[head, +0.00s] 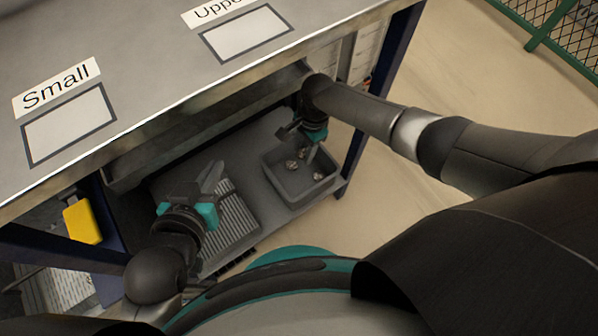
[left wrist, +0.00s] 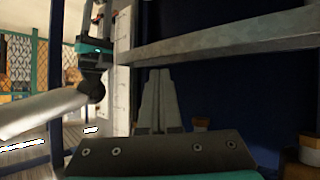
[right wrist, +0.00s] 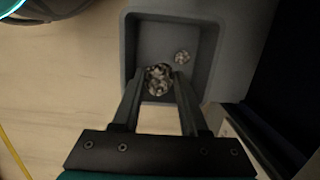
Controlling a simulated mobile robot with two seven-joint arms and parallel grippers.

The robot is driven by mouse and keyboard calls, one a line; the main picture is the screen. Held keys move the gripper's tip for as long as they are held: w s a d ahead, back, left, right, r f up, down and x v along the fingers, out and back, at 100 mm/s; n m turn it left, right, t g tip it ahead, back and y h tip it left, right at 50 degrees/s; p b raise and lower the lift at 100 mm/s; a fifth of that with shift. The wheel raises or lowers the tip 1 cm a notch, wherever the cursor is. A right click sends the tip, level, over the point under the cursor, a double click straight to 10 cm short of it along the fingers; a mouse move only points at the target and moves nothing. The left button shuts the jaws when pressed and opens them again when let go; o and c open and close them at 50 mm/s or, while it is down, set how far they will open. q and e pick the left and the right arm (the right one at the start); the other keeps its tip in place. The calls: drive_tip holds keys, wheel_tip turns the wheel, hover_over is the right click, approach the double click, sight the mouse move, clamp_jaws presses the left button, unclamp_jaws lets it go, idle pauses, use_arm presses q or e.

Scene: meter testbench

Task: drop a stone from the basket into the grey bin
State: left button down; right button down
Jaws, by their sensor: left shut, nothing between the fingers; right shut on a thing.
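My right gripper (right wrist: 159,84) is shut on a mottled grey-white stone (right wrist: 160,76), seen in the right wrist view over the grey bin (right wrist: 213,52). Another stone (right wrist: 182,57) lies on the bin floor. In the head view the grey bin (head: 271,178) stands on the lower shelf, with my right gripper (head: 306,150) above it and several small stones showing. My left gripper (head: 214,176) is shut and empty, above a ribbed grey surface on the same shelf. It also shows in the left wrist view (left wrist: 158,98). I cannot make out a separate basket.
The metal bench top (head: 165,70) overhangs the shelf, with outlined areas labelled "Small" and partly "Uppe". A dark blue leg (head: 372,105) stands right of the bin. A yellow object (head: 82,221) is at the left. Open floor lies to the right, with a green fence beyond.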

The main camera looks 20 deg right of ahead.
drive_tip(key=shift+f+b, duration=0.3)
drive_tip(key=shift+f, duration=0.05)
drive_tip(key=shift+f+b, duration=0.4)
drive_tip(key=shift+b, duration=0.05)
use_arm(q)
drive_tip(key=shift+s+d+r+n+t+h+b, duration=0.2)
drive_tip(key=shift+d+r+t+h, duration=0.4)
drive_tip(key=shift+d+t, duration=0.45)
drive_tip(key=shift+s+d+r+n+t+h+b, duration=0.1)
drive_tip(key=shift+d+r+t+h+b, duration=0.25)
drive_tip(key=shift+d+r+t, duration=0.65)
use_arm(e)
drive_tip(key=shift+f, duration=0.4)
use_arm(q)
drive_tip(key=shift+a+f+t, duration=0.25)
drive_tip(key=shift+a, duration=0.05)
use_arm(e)
drive_tip(key=shift+c, duration=1.8)
unclamp_jaws()
use_arm(q)
drive_tip(key=shift+w+a, duration=0.1)
use_arm(e)
drive_tip(key=shift+r, duration=0.15)
